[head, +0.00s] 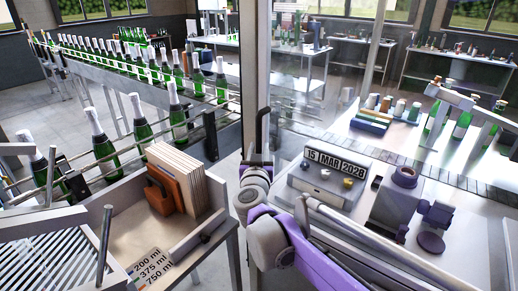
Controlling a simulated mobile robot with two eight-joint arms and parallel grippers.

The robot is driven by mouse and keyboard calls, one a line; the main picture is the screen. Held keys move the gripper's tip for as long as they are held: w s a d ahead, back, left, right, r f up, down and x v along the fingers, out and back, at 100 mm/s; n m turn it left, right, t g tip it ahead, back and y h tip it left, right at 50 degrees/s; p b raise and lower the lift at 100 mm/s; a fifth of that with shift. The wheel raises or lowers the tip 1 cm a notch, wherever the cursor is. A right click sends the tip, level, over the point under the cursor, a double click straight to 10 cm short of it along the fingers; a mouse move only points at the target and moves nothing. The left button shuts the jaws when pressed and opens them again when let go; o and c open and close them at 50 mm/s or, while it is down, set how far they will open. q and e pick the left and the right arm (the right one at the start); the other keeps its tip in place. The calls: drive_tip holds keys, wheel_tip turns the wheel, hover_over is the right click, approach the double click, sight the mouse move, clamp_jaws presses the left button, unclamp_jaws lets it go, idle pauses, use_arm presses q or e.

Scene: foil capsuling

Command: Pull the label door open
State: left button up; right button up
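A tall grey post (249,70) stands mid-picture, with a clear pane (315,75) to its right that appears to be the label door. My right arm, purple and white, reaches in from the lower right. Its gripper (258,158) is at the lower part of the post, beside a dark upright piece (262,127) that looks like a handle. The fingers are small and dark there, so I cannot tell whether they are open, shut or touching the handle. My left gripper is not in view.
A date box (326,182) reading 15 MAR 2028 sits on the counter (335,222) at right. A bin (112,240) with bottle-size markings holds an orange-brown block and upright boards. Green bottles (143,125) line the conveyor at left. Several bottles stand at far right.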

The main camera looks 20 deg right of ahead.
clamp_jaws()
idle(1.4)
